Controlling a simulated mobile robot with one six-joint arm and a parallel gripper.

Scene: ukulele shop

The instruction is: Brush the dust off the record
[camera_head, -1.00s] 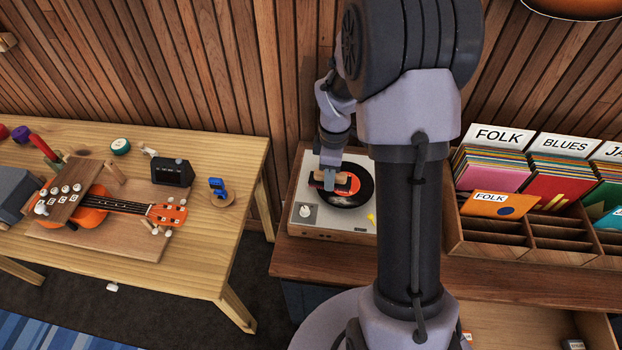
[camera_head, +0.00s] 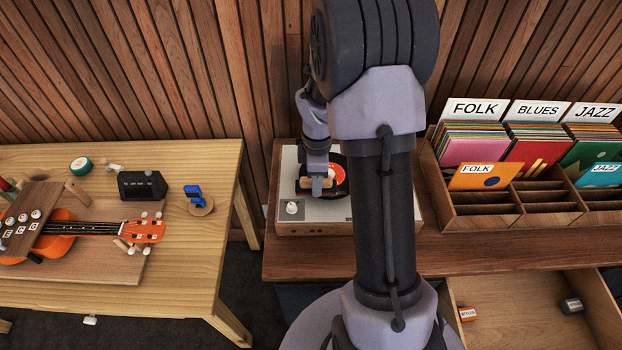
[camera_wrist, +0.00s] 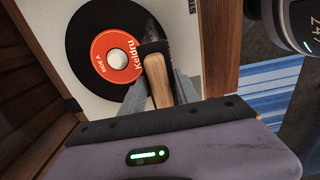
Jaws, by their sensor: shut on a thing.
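The black record (camera_head: 338,167) with an orange-red label lies on the turntable (camera_head: 291,222), partly hidden by my arm in the head view. In the wrist view the record (camera_wrist: 84,28) shows at upper left, its label reading "Keldru". My gripper (camera_head: 317,184) is shut on a wooden-backed brush (camera_head: 304,183), which also shows in the wrist view (camera_wrist: 157,76). The brush is held over the label's edge and the record's near side. I cannot tell whether its bristles touch.
A crate (camera_head: 478,222) of record sleeves stands right of the turntable. An open drawer (camera_head: 525,290) with small boxes juts out below. A wooden table (camera_head: 180,272) with an orange ukulele (camera_head: 58,246) stands to the left, with a gap between.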

